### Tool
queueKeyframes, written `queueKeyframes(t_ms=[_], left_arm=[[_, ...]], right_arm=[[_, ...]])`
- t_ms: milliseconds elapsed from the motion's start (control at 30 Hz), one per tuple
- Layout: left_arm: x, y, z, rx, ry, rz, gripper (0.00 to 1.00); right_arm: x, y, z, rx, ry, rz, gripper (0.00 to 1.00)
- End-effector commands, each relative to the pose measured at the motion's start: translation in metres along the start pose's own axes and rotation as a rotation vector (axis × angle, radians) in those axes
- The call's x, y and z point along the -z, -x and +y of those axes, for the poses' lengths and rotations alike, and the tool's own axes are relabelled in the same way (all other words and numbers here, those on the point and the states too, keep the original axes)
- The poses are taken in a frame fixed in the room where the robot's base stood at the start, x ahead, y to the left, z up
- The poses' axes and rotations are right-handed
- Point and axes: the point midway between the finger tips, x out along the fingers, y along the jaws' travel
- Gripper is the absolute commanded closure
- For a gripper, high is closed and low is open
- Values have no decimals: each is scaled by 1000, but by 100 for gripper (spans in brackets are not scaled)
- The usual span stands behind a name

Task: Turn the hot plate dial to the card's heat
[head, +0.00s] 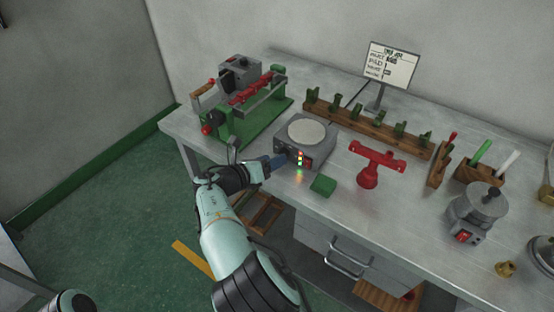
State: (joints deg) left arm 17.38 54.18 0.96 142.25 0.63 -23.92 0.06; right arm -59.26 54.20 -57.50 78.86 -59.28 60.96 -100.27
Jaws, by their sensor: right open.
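The hot plate (321,146) is a grey box with a round pale top, standing near the table's front edge. Small red, amber and green lights glow on its front face. I cannot clearly make out its dial; my right gripper is close to that part of the front. My right gripper (280,161) is open at the left of the hot plate's front; I cannot tell whether it touches it. The card (391,63) is a white sheet on a stand at the back, its writing too small to read. My left gripper is out of view.
A green and red clamp machine (246,117) stands left of the hot plate. A green block (323,186) and a red stand (370,174) are to its right. A wooden rack (368,130) with green pieces lies behind. A grey pot (477,211) stands farther right.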

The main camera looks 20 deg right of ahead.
Motion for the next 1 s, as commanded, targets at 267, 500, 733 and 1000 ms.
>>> queueKeyframes(t_ms=[267,500,733,1000], left_arm=[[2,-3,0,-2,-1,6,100],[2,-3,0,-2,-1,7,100],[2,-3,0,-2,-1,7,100],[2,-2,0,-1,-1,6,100]], right_arm=[[0,-28,0,0,0,0,43],[0,-30,0,-2,0,0,43],[0,-30,0,-2,0,1,95],[0,-30,0,-8,-15,0,98]])
